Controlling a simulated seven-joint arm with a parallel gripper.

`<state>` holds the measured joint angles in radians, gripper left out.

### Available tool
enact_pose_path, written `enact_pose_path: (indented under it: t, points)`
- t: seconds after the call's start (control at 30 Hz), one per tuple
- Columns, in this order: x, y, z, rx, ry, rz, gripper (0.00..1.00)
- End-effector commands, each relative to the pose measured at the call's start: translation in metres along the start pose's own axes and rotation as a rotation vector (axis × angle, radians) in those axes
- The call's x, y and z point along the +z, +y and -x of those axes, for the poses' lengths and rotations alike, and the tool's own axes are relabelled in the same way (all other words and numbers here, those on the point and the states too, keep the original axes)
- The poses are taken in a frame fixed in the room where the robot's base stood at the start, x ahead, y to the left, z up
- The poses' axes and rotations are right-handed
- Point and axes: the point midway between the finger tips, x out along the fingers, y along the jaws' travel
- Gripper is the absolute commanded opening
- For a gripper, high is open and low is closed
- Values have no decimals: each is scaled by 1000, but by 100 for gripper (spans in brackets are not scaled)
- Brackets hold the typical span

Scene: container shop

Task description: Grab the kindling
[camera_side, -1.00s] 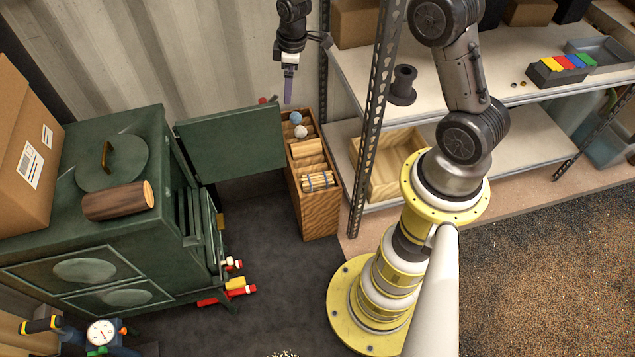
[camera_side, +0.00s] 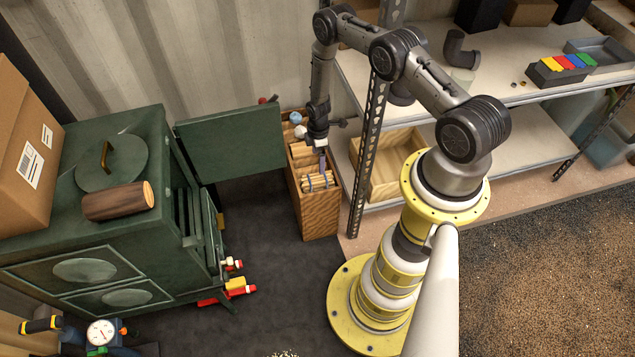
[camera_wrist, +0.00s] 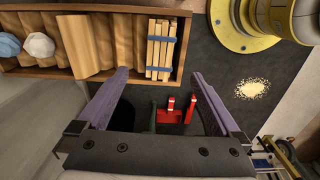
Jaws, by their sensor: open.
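The kindling (camera_side: 318,182) is a bundle of pale sticks tied with blue bands. It lies in the front compartment of a tall wooden box (camera_side: 318,222), and it also shows in the wrist view (camera_wrist: 161,50). My gripper (camera_side: 322,168) is over the box, just behind or above the bundle. In the wrist view my gripper (camera_wrist: 160,75) has its two purple fingers spread wide with nothing between them. The bundle appears beyond the fingertips, between them, and looks apart from them. The exact height of the fingers above it is hard to tell.
A green stove (camera_side: 150,215) with an open door (camera_side: 232,140) stands left of the box. A shelf post (camera_side: 366,165) stands close on the right. The box also holds wood pieces (camera_wrist: 90,45) and pale balls (camera_wrist: 39,46). Red-handled items (camera_side: 228,292) lie by the stove.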

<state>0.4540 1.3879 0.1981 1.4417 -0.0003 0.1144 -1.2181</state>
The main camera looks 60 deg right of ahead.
Motion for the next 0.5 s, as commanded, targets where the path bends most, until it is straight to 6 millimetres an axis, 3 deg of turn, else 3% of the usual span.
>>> enact_pose_path:
  t: [0.23,0.5]
  points:
    - [0,0,-39,0,0,0,100]
    - [-1,0,-53,1,0,-1,100]
